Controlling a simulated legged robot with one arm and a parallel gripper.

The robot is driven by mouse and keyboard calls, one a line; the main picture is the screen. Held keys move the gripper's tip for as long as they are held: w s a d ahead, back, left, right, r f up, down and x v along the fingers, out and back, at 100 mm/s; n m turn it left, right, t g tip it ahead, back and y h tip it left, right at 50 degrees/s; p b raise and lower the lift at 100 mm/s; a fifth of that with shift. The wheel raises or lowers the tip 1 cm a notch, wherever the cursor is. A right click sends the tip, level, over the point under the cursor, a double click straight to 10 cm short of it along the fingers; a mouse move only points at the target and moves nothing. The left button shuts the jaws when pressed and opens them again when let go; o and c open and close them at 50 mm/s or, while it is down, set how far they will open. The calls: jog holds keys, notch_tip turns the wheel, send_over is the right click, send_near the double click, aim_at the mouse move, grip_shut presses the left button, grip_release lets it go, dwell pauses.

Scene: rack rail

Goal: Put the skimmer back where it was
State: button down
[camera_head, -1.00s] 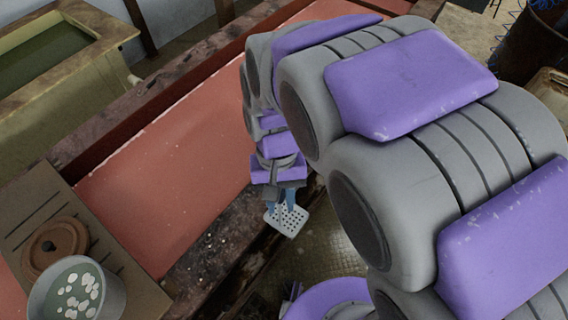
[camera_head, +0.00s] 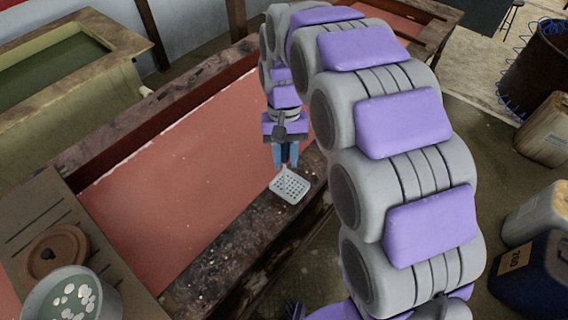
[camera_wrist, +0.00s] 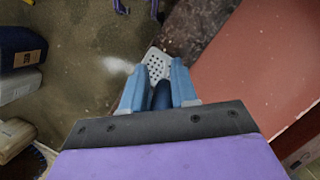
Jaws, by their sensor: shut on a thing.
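The skimmer (camera_head: 290,186) is a pale, flat, perforated square head. My gripper (camera_head: 285,158) is shut on it, and the head hangs out below the blue fingers. In the head view it shows over the dark, stained ledge of the red vat. In the wrist view the skimmer (camera_wrist: 155,66) lies just beyond the fingertips of my gripper (camera_wrist: 160,92), near the end of the dark ledge with brown floor beside it. Its handle is mostly hidden between the fingers. I cannot tell whether the head touches the ledge.
The red vat (camera_head: 180,160) lies left of my arm. A board (camera_head: 40,215) across it carries a brown lid (camera_head: 55,252) and a pot with white pieces (camera_head: 68,300). A green-water tank (camera_head: 55,70) stands behind. Containers, including a blue one (camera_head: 535,275), stand at right.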

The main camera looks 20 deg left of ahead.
aim_at(285, 159)
notch_tip(285, 159, down, 4)
jog(key=shift+d+r+b, duration=0.1)
jog(key=shift+r+b, duration=0.1)
jog(key=shift+b, duration=0.25)
jog(key=c, duration=1.1)
grip_release()
jog(key=shift+o, duration=1.1)
jog(key=shift+d, duration=0.1)
jog(key=shift+d+r, duration=0.1)
jog(key=p+v, duration=0.2)
jog(key=v, duration=1)
